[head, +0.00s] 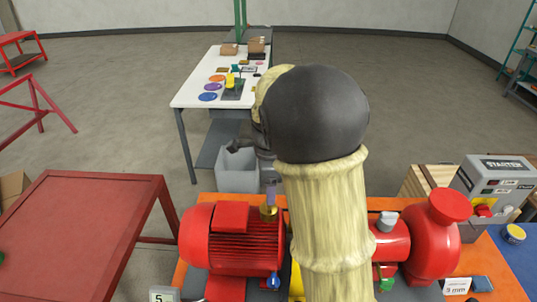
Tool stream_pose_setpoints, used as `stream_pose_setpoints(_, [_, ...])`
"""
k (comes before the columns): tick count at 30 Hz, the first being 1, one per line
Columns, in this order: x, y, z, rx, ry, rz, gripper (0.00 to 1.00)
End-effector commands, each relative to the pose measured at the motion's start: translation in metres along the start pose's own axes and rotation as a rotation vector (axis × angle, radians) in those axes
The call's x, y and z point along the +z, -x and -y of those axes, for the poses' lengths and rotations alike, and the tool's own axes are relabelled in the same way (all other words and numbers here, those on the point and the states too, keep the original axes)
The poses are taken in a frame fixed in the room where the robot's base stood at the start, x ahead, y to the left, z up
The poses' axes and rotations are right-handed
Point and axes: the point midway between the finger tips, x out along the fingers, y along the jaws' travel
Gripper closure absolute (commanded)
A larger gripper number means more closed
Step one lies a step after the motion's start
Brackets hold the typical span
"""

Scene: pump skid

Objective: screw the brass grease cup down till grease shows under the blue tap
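A brass grease cup (268,213) stands on top of the red motor (232,237), at its right end. My gripper (270,198) points down right above the cup, at or just touching its top. My own arm hides most of the gripper, so I cannot tell whether its fingers are closed on the cup. A small blue tap (273,281) shows low on the front of the motor's right end. No grease can be made out under it at this size.
My arm covers the middle of the skid. A red pump (432,245) stands right of it, with a grey starter box (495,185) behind. A red table (85,225) is at left. A grey bin (238,170) and white table (190,95) stand behind the motor.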

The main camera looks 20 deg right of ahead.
Motion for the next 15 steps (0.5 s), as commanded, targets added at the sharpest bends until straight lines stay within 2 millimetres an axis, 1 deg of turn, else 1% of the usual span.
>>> stream_pose_setpoints(1, [0.001,0.009,0.001,-0.006,0.001,0.002,0.33])
stream_pose_setpoints(9, [0.0,0.064,0.001,-0.006,0.0,0.0,0.33])
stream_pose_setpoints(15, [0.0,0.1,0.001,-0.005,0.0,0.0,0.33])
